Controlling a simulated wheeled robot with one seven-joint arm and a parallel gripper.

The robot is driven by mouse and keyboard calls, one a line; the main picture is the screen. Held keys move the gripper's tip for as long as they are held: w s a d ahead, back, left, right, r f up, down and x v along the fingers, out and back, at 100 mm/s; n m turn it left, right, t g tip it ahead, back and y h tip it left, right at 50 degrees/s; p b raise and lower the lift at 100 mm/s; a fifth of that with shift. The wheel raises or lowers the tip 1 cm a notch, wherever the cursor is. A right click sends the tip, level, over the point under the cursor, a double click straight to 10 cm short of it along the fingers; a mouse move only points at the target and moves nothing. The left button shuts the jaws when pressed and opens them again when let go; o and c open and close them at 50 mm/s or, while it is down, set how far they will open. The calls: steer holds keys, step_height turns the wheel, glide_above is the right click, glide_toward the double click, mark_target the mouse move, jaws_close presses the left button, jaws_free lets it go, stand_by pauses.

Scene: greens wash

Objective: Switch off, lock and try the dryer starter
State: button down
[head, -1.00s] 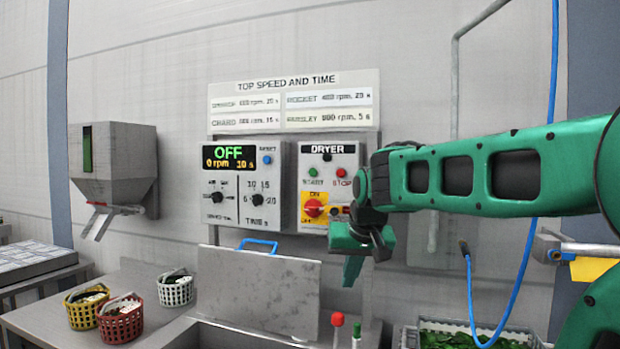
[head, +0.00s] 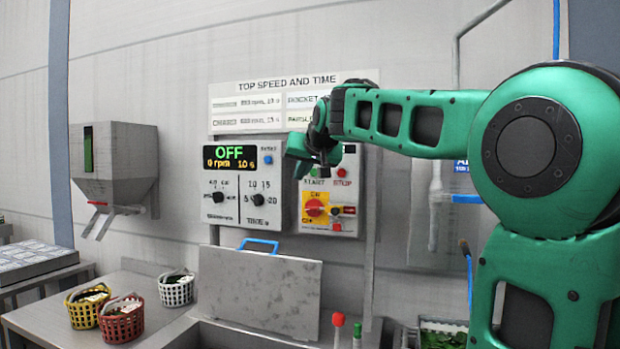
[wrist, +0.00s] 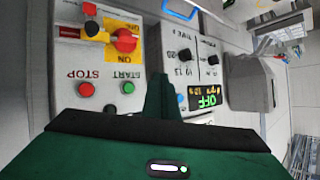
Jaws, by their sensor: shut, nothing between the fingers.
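The dryer starter (head: 347,190) is a grey wall box, also in the wrist view (wrist: 65,75), where it appears upside down. Its red rotary knob (head: 314,208) sits on a yellow plate (head: 323,222), with ON printed above it. The knob also shows in the wrist view (wrist: 126,40). A yellow bar runs from the knob to a dark part with a small red piece (wrist: 90,9); I cannot tell whether this is a lock. Green START (wrist: 128,88) and red STOP (wrist: 86,89) buttons are visible. My gripper (head: 298,168) is shut and empty, in front of the starter's upper left, hiding its label.
The speed panel (head: 230,185) at left reads OFF, 0 rpm. Below are a hinged metal lid (head: 260,290) with a blue handle and several small baskets (head: 121,318). Red and green knobs (head: 338,320) stand at the lower front. A grey dispenser (head: 115,165) hangs at left.

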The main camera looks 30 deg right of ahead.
mark_target(314, 172)
steer(key=w+d, duration=0.5)
steer(key=d, duration=0.2)
steer(key=shift+w, duration=0.2)
steer(key=shift+d, duration=0.1)
stand_by(2.2)
steer(key=shift+w+d, duration=0.15)
steer(key=shift+d, duration=0.1)
steer(key=shift+w+d, duration=0.25)
steer(key=shift+d, duration=0.1)
stand_by(0.9)
steer(key=shift+a, duration=0.1)
steer(key=shift+s+a, duration=0.5)
steer(key=shift+a, duration=0.1)
